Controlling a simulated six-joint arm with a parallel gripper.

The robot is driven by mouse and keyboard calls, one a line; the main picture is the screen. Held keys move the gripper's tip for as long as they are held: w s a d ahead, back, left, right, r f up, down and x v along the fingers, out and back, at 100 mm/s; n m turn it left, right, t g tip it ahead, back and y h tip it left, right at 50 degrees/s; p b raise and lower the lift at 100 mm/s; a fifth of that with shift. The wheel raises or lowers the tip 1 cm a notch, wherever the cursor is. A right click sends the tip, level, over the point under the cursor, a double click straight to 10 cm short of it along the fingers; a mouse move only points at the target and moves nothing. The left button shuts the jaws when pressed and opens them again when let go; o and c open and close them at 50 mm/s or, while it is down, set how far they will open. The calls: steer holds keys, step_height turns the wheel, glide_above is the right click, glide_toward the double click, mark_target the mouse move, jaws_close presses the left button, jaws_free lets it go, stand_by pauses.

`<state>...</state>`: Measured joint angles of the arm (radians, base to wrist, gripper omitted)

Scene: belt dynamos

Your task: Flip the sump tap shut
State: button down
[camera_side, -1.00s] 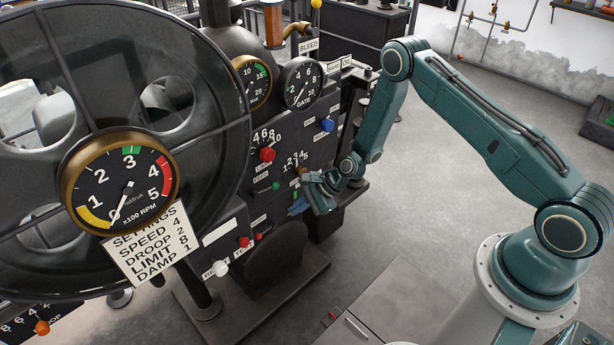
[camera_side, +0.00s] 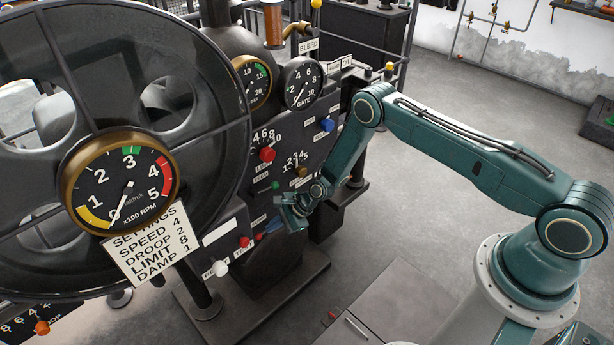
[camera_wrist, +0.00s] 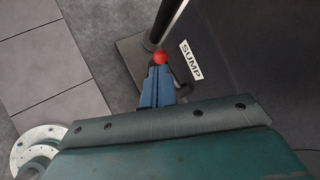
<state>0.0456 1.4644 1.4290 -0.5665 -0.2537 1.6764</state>
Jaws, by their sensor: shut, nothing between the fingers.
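The sump tap shows as a red ball end (camera_wrist: 160,57) in the wrist view, beside the white SUMP label (camera_wrist: 191,59). In the side view, what looks like the same small red end (camera_side: 258,237) sits low on the dark panel. My gripper (camera_side: 266,233) is shut and empty, its blue fingertips right by that red end. In the wrist view the blue fingers (camera_wrist: 157,84) point at the ball and sit just below it in the picture. I cannot tell whether they touch it. The tap's lever and how it is turned are hidden.
A green-tipped lever (camera_side: 276,185) and a brass knob (camera_side: 302,171) are above. A dark post (camera_wrist: 165,20) stands near the ball.

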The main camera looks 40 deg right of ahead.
mark_target(261, 238)
steer(key=shift+x, duration=1.6)
steer(key=shift+a, duration=0.1)
steer(key=shift+a+f+h, duration=0.25)
steer(key=shift+h, duration=0.35)
steer(key=shift+a+f, duration=0.2)
steer(key=shift+f, duration=0.2)
steer(key=shift+r, duration=0.1)
steer(key=a+v, duration=0.1)
steer(key=v, duration=1.3)
steer(key=shift+r, duration=0.25)
steer(key=shift+a+r+n, duration=0.1)
steer(key=shift+a+n, duration=0.05)
steer(key=shift+n, duration=0.15)
